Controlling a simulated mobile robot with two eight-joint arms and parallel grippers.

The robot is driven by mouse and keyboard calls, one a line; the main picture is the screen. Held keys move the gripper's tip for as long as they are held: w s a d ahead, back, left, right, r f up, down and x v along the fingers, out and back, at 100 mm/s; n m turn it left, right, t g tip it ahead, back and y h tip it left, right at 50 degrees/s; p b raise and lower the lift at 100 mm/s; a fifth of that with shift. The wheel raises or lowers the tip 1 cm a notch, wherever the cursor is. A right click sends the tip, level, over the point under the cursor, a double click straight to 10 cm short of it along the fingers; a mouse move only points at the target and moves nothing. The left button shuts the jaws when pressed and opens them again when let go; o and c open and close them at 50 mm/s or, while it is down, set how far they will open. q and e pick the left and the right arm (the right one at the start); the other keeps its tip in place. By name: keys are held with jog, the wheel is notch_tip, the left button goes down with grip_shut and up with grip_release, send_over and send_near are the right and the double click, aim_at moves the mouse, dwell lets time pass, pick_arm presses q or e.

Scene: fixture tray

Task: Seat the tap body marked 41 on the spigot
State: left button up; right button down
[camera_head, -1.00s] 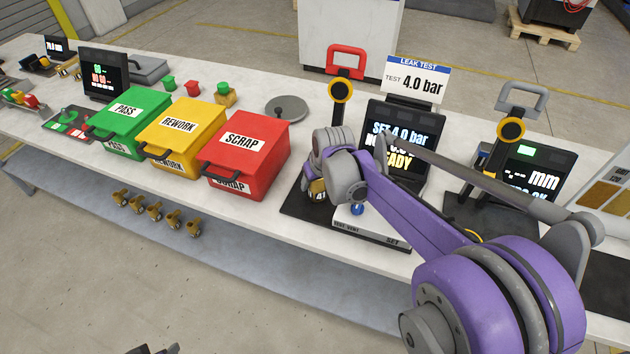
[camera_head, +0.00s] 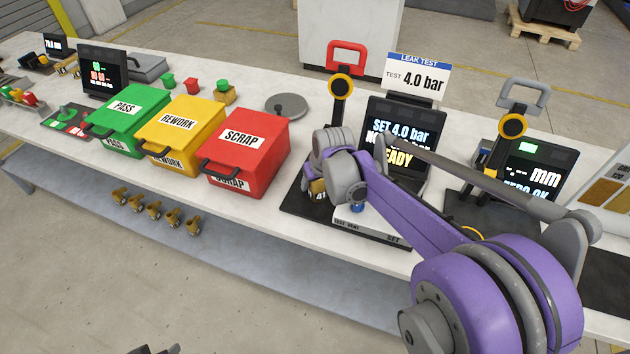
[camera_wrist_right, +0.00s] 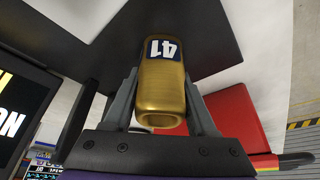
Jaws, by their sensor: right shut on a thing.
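The brass tap body marked 41 (camera_wrist_right: 163,85) is between the two fingers of my right gripper (camera_wrist_right: 160,98) in the right wrist view. Its white-on-blue label is readable, and an open round end faces the camera. In the head view my right gripper (camera_head: 311,183) holds the tap body (camera_head: 318,190) low over the dark base of the leak test station, left of its screen. The spigot is hidden behind my gripper and arm, so I cannot tell whether the tap touches it. A dark tip at the bottom edge may be my left gripper (camera_head: 156,349).
The red SCRAP box (camera_head: 257,160) stands close left of the station, with yellow REWORK (camera_head: 190,130) and green PASS (camera_head: 130,118) boxes beyond. A red-handled clamp (camera_head: 339,110) rises behind my gripper. The leak test screen (camera_head: 405,125) is just right. Several brass taps (camera_head: 154,210) lie on the lower shelf.

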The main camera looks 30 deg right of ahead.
grip_release()
dwell(0.3)
jog(key=shift+r+p, duration=1.95)
jog(key=shift+r, duration=1.6)
pick_arm(q)
jog(key=r, duration=0.1)
jog(key=w+r, duration=0.1)
jog(key=r, duration=0.1)
jog(key=w+r, duration=0.1)
jog(key=r, duration=0.1)
jog(key=shift+r, duration=0.2)
jog(key=shift+s, duration=0.1)
pick_arm(e)
jog(key=shift+f, duration=0.1)
